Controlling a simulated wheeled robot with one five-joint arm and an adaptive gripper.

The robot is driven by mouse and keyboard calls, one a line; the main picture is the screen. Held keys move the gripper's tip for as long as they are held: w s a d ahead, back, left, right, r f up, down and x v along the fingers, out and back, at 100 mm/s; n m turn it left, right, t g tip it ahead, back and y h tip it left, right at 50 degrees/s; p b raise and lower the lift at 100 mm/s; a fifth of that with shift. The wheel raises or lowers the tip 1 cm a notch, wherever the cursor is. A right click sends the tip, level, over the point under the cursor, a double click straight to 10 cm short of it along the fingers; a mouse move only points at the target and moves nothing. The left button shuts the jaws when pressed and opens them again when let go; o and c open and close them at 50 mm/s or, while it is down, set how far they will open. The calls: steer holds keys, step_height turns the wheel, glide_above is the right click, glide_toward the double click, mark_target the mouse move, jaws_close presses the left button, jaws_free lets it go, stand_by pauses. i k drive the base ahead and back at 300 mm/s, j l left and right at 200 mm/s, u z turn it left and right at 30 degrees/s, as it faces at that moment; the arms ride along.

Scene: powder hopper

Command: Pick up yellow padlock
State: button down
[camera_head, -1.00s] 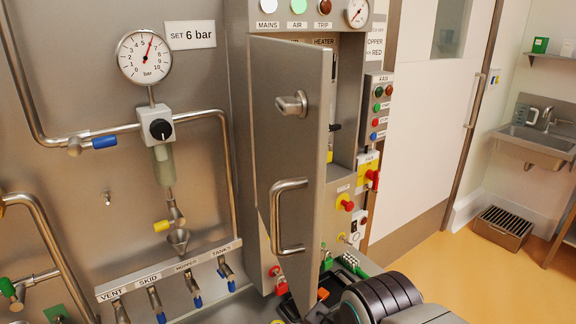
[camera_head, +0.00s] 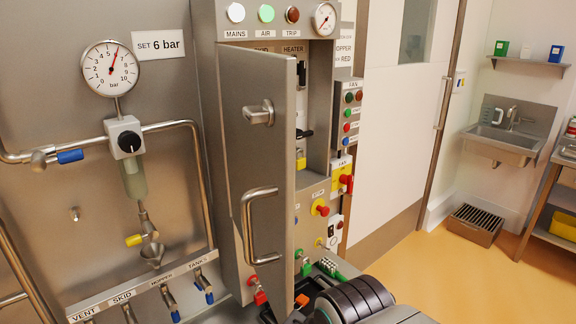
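A small yellow padlock-like shape (camera_head: 301,159) shows inside the open grey cabinet, just right of the half-open door's edge. It is small and partly shaded, so I cannot make out its shackle or how it is held. The grey door (camera_head: 258,180), with a bar handle, stands in front of the cabinet's left part and hides it. My dark ribbed arm is at the bottom centre, below and right of the door. Dark parts lie beyond it, but I cannot make out the fingertips or anything held. My arm is well below the yellow shape.
A red knob on a yellow plate (camera_head: 345,182) and red buttons sit right of the cabinet opening. Pipes, a gauge (camera_head: 110,67) and blue-tipped valves are on the left panel. Floor is open at right.

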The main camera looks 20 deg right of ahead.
mark_target(301, 163)
steer(key=i+l+u, duration=0.25)
steer(key=l, duration=1.1)
steer(key=k+l+u, duration=0.1)
steer(key=l+u, duration=0.15)
steer(key=l, duration=1.05)
